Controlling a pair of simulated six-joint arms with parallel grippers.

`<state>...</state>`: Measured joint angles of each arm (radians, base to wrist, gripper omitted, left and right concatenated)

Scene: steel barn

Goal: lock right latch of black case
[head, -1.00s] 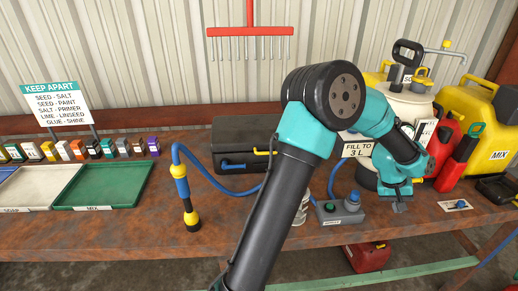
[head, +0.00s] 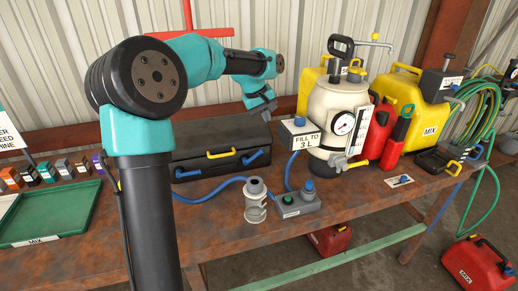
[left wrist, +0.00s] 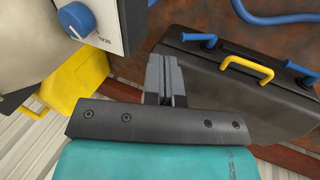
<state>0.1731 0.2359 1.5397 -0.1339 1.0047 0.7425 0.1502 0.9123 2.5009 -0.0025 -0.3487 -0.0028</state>
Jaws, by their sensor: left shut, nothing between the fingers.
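The black case (head: 205,134) lies closed on the bench, against the back wall. It has a yellow handle (head: 221,154) on its front, with a blue left latch (head: 187,172) and a blue right latch (head: 252,157) on either side. My left gripper (head: 264,106) is shut and empty, above the case's right end and apart from the latch. The left wrist view shows its closed fingers (left wrist: 165,72) beside the case (left wrist: 240,95), with the right latch (left wrist: 196,40) beyond them. I cannot tell whether either latch is locked. My right gripper is not in view.
A cream tank (head: 330,105) with a gauge and a "FILL TO 3 L" sign (head: 305,136) stands just right of the case. A green tray (head: 50,215) is at left.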

